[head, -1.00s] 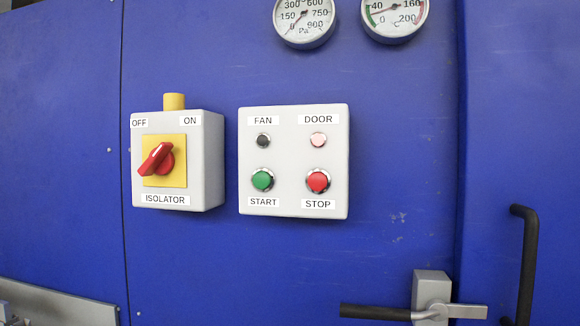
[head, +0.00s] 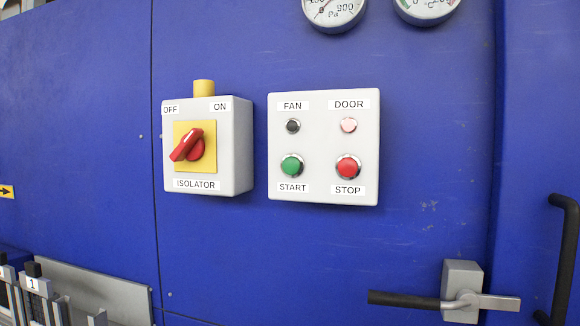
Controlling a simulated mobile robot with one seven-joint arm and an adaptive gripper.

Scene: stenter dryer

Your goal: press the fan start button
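The green start button (head: 292,167) sits at the lower left of a light grey control box (head: 322,190) on the blue panel, above a START label. The dark fan lamp (head: 293,126) is above it, under a FAN label. The red stop button (head: 348,168) is to its right, and the pale pink door lamp (head: 349,125) is above that one. My gripper is not in view.
An isolator box (head: 242,150) with a red rotary handle (head: 189,146) stands left of the control box. A door latch lever (head: 405,300) and black handle (head: 562,250) stick out at the lower right. Two gauges are at the top.

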